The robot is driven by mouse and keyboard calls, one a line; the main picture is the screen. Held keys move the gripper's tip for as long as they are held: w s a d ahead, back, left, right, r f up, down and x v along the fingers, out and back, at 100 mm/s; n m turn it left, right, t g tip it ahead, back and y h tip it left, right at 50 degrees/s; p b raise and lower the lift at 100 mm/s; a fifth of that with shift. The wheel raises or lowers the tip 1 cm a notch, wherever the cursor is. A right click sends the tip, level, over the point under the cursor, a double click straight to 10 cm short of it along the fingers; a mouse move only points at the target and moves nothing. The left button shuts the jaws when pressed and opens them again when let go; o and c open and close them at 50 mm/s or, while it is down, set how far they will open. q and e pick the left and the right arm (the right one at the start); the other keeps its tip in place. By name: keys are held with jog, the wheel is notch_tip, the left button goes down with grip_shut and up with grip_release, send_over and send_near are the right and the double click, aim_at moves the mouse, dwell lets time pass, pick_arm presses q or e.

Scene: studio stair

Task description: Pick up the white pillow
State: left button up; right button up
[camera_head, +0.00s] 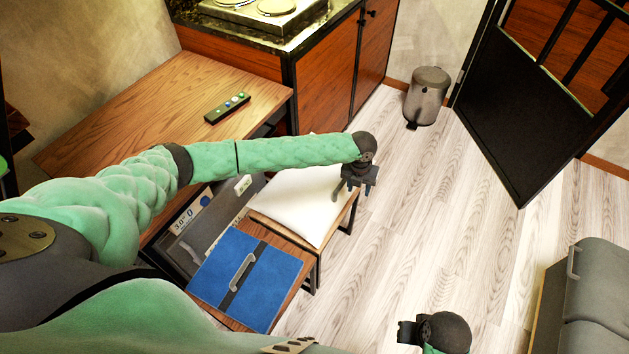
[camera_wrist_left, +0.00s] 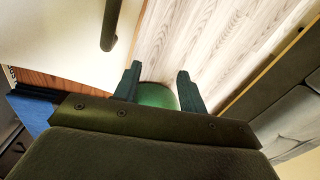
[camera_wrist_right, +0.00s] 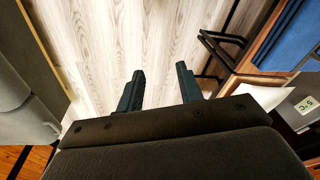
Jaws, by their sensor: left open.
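The white pillow (camera_head: 297,208) lies flat on a low wooden bench with dark legs, partly behind my left forearm in the head view. A pale surface that looks like it fills the upper left of the left wrist view (camera_wrist_left: 50,35). My left gripper (camera_head: 358,190) is open and empty, above the pillow's right edge. In the left wrist view the fingers (camera_wrist_left: 158,75) stand apart over the floor, to the right of the pillow. My right gripper (camera_head: 404,333) is low at the bottom of the head view, away from the pillow. Its fingers (camera_wrist_right: 160,72) are apart and empty.
A blue folder-like item (camera_head: 270,280) with a grey handle lies on the bench's near end. A wooden table (camera_head: 130,110) with a remote (camera_head: 227,107) stands left. A bin (camera_head: 427,97) stands at the back, a grey sofa (camera_head: 600,290) at right. Open floor lies between.

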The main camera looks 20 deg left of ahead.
pick_arm(q)
jog(key=r+m, duration=0.2)
send_over(343, 180)
jog(key=shift+s+d+y, duration=0.1)
jog(key=shift+s+y, duration=0.15)
jog(key=shift+y, duration=0.15)
jog(key=shift+w+a+f, duration=0.1)
jog(key=shift+w+a, duration=0.05)
jog(key=shift+a, duration=0.05)
jog(key=shift+f, duration=0.3)
jog(key=shift+f+p, duration=0.4)
jog(key=shift+f, duration=0.75)
jog(key=f+p, duration=0.1)
jog(key=f, duration=0.3)
jog(key=shift+d+p, duration=0.2)
jog(key=shift+p, duration=0.2)
jog(key=shift+f, duration=0.3)
grip_shut()
pick_arm(e)
notch_tip(343, 180, down, 11)
jog(key=shift+w+d, duration=0.15)
jog(key=shift+w, duration=0.3)
jog(key=shift+f, duration=0.1)
